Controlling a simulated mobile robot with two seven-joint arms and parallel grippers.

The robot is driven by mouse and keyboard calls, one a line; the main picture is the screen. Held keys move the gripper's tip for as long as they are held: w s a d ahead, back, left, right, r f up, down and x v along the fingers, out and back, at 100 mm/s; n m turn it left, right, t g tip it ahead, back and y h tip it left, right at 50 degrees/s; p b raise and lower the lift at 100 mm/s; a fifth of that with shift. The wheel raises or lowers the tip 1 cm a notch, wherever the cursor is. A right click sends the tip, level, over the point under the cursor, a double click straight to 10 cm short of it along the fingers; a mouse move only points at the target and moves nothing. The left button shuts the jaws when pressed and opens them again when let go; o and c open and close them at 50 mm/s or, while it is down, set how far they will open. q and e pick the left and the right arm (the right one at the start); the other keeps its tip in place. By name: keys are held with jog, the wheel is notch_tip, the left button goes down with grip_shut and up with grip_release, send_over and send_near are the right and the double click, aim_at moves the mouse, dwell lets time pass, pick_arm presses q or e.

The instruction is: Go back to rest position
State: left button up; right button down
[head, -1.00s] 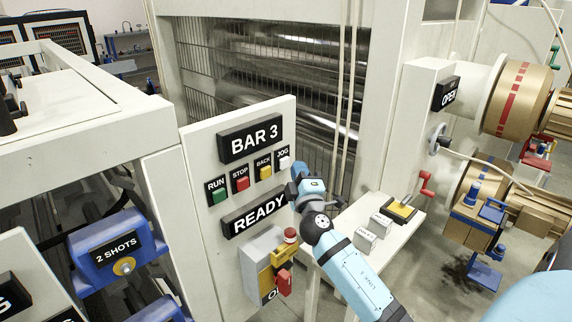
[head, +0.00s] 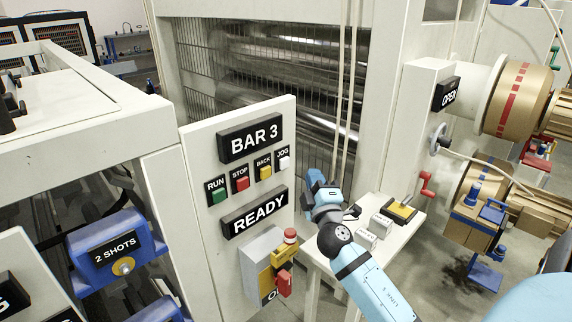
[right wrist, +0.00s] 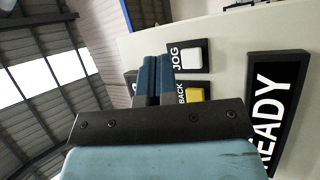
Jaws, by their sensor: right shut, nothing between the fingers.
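My right gripper (head: 314,181) is shut and empty. In the head view it stands just right of the white control panel (head: 286,120), apart from the buttons, with my blue arm coming up from the lower right. In the right wrist view its shut fingers (right wrist: 153,78) point toward the panel, near the JOG button (right wrist: 191,57) and the yellow BACK button (right wrist: 195,95). The READY display (right wrist: 275,110) shows at the right of that view. My left gripper is not in either view.
A small table (head: 385,246) with white blocks and a yellow-topped item is close to the right of my arm. A caged roller machine (head: 265,75) stands behind.

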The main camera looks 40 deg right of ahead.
dwell(0.6)
jog(key=s+a+f+m+g+y, duration=0.1)
jog(key=s+a+f+y, duration=0.1)
jog(key=a+f, duration=0.2)
jog(key=s+a+f+g+y+p, duration=0.1)
jog(key=a+f+y, duration=0.2)
jog(key=f, duration=0.6)
jog(key=s+a+f+m+g+y, duration=0.1)
jog(key=s+a+f+g+y, duration=0.1)
jog(key=a+f, duration=0.3)
jog(key=shift+s+a+f+m+y, duration=0.15)
jog(key=shift+s+f, duration=0.05)
jog(key=shift+f, duration=0.2)
jog(key=shift+s+a+f+m+y, duration=0.1)
jog(key=shift+s+f+m+y, duration=0.05)
jog(key=shift+f, duration=0.2)
jog(key=s+a+f+m+g+y+p, duration=0.1)
jog(key=s+a+f+m+g+y, duration=0.3)
jog(key=s+a+f, duration=0.8)
jog(key=s+a+y, duration=0.1)
jog(key=s+a, duration=0.1)
jog(key=a, duration=0.1)
jog(key=shift+s+f+g+y, duration=0.25)
jog(key=shift+g+y, duration=0.05)
jog(key=shift+g, duration=0.1)
jog(key=shift+d, duration=0.1)
jog(key=shift+d, duration=0.1)
